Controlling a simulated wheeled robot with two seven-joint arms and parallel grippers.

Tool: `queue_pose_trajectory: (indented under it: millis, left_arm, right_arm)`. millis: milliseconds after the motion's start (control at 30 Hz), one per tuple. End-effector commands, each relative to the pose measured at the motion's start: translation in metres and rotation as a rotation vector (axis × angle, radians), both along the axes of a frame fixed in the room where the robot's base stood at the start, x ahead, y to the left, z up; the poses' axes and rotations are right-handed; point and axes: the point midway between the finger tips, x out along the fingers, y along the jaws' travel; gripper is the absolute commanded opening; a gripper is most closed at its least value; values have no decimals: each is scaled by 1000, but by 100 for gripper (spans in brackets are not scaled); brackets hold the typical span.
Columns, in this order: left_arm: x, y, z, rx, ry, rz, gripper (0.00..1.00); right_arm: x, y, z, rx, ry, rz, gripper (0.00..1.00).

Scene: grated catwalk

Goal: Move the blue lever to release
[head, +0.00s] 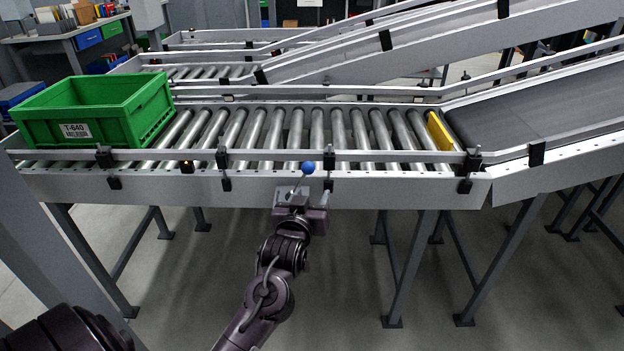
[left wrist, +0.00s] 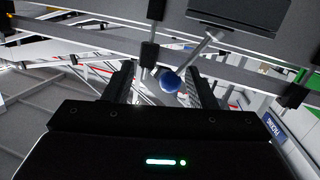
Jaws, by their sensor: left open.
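The blue lever has a round blue knob (head: 308,168) on a thin metal rod, at the front rail of the roller conveyor (head: 400,190). The rod leans up and to the right in the head view. My left gripper (head: 302,200) is just below the knob, at the front of the rail. In the left wrist view the blue knob (left wrist: 169,82) shows between the two open fingers (left wrist: 160,85), nearer the right one. Its rod runs up to a dark plate (left wrist: 238,14). I cannot tell whether a finger touches the knob. My right gripper is not in view.
A green crate (head: 60,108) labelled T-640 stands on the rollers at the left. A yellow bar (head: 440,131) lies across the rollers at the right, before a belt ramp (head: 540,105). Grey legs stand under the conveyor. The floor in front is clear.

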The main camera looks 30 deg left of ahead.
Motion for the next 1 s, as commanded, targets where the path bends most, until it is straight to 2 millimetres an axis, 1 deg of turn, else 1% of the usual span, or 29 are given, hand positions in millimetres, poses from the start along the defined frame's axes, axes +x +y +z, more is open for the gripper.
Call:
queue_pose_trajectory:
  millis: [33,100,200,267,500,633,800,1000]
  left_arm:
    - [4,9,11,4,-51,26,51]
    - [7,16,23,10,-103,47,51]
    - [13,23,30,16,-138,63,51]
    - [19,26,32,17,-143,65,51]
    - [55,40,32,17,-142,64,51]
    - [71,46,31,18,-141,63,51]
    - [80,50,30,17,-140,63,51]
    - [81,50,30,16,-139,63,51]
  right_arm:
    - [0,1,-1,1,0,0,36]
    - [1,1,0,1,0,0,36]
    - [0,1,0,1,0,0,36]
    - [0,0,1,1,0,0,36]
    - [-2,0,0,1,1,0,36]
    - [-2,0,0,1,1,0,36]
    - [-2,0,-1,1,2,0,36]
    - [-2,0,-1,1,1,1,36]
